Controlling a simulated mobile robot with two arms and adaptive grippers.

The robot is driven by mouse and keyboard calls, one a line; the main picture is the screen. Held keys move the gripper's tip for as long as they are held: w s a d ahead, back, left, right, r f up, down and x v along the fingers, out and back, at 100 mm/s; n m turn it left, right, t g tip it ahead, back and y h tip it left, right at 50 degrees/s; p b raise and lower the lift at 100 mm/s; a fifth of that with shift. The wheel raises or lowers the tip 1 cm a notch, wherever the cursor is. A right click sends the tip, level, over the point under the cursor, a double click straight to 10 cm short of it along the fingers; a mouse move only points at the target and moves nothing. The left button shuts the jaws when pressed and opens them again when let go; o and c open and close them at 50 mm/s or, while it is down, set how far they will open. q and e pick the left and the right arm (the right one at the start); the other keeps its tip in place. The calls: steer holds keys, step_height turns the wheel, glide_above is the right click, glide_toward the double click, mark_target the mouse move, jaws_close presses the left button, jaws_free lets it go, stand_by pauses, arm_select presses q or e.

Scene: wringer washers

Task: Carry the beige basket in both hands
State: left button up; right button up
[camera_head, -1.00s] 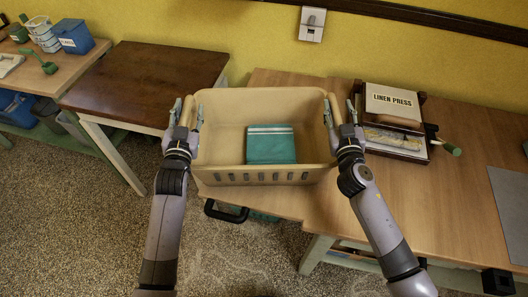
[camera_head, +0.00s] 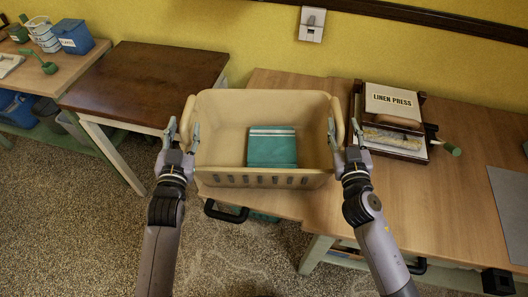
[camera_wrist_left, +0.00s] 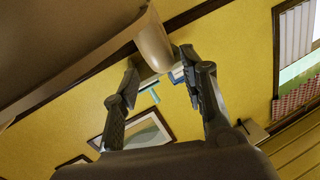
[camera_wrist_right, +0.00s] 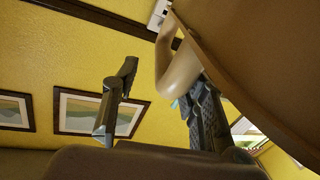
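The beige basket (camera_head: 222,180) is upright in the middle of the head view, over the front left end of the right wooden table. I cannot tell whether it touches the tabletop. A folded teal cloth with white stripes (camera_head: 271,149) lies inside. My left gripper (camera_head: 179,134) is open at the basket's left handle (camera_head: 187,116). In the left wrist view this handle (camera_wrist_left: 152,40) is near the spread fingertips. My right gripper (camera_head: 345,134) is open at the right handle (camera_head: 338,116). In the right wrist view that handle (camera_wrist_right: 176,68) is beside one finger. Neither gripper is closed on its handle.
A linen press (camera_head: 394,120) stands to the right of the basket on the wooden table (camera_head: 455,190). A dark brown table (camera_head: 148,84) stands to the left, with a gap between. A black drawer-like handle (camera_head: 226,213) shows below the basket. Speckled floor is free in front.

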steer(key=shift+s, duration=2.6)
arm_select(q)
steer(key=shift+o, duration=0.5)
steer(key=o, duration=0.7)
steer(key=shift+s, duration=0.1)
arm_select(e)
steer(key=shift+r, duration=0.1)
arm_select(q)
steer(key=shift+s+p, duration=0.6)
steer(key=shift+s, duration=0.9)
steer(key=shift+s+p, duration=0.9)
steer(key=shift+s, duration=2.05)
arm_select(e)
steer(key=shift+r, duration=1.45)
steer(key=shift+r, duration=0.1)
